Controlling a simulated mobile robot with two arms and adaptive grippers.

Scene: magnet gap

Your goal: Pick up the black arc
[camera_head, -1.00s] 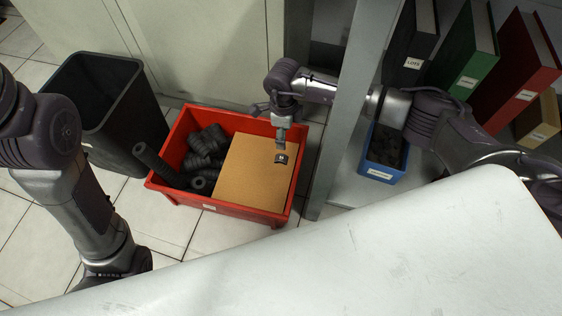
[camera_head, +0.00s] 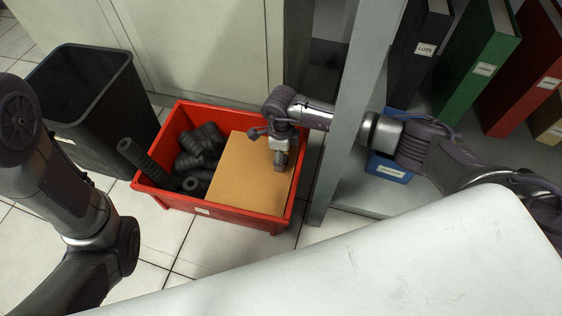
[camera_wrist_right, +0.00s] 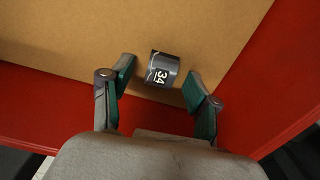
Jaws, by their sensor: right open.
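The black arc (camera_wrist_right: 162,69), a small curved dark piece marked "34" in white, lies on the tan board (camera_wrist_right: 90,35) in the right wrist view. My right gripper (camera_wrist_right: 160,84) is open, with one green-padded finger on each side of the arc and visible gaps between. The arc sits near the fingertip line. In the head view my right gripper (camera_head: 279,165) is low over the board (camera_head: 240,180), and it hides the arc there. My left arm shows at the left, but its gripper is out of view.
The board lies in a red bin (camera_head: 240,217) beside several black ribbed pieces (camera_head: 203,145). The bin's red wall (camera_wrist_right: 60,115) is close to the gripper. A grey shelf post (camera_head: 345,125) stands right of the bin. A black waste bin (camera_head: 95,105) is at left; a white surface (camera_head: 400,255) in front.

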